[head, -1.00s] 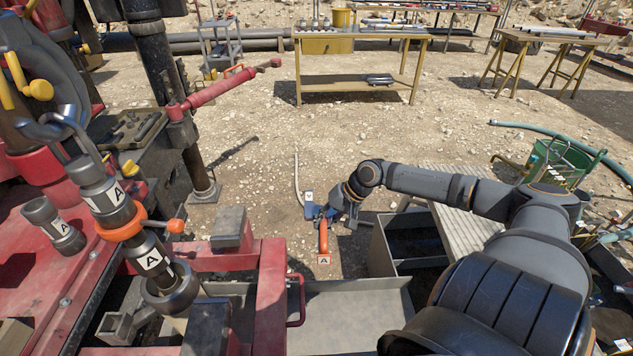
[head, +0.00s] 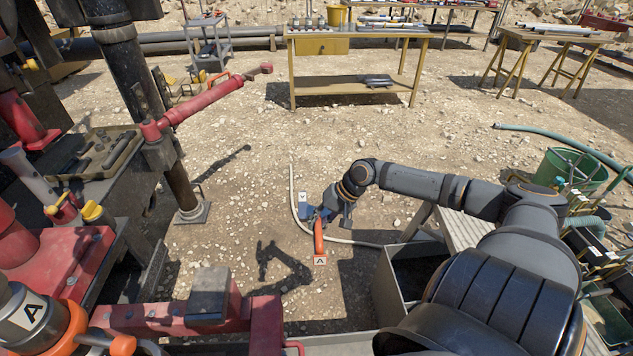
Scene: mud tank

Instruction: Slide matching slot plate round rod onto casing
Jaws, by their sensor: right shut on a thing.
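My right gripper (head: 323,214) is shut on an orange slot plate (head: 319,238), held out in front of my body. The plate shows nearly edge-on, with a white tag marked A at its lower end and another tag above. Its slot cannot be made out. At the lower left corner is a grey rod section (head: 28,308) with an A label. An orange collar (head: 76,322) with a handle sits beside it; both are cut off by the frame. The plate is well apart from them, to the right. The casing top is not clearly visible. My left gripper is out of view.
A red frame (head: 262,325) with a grey block lies between the rod and plate. A post (head: 183,180) with a red arm (head: 215,97) stands at the left. A grey bin (head: 385,285) is below my right arm. Gravel ground ahead is open up to a yellow-legged table (head: 355,78).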

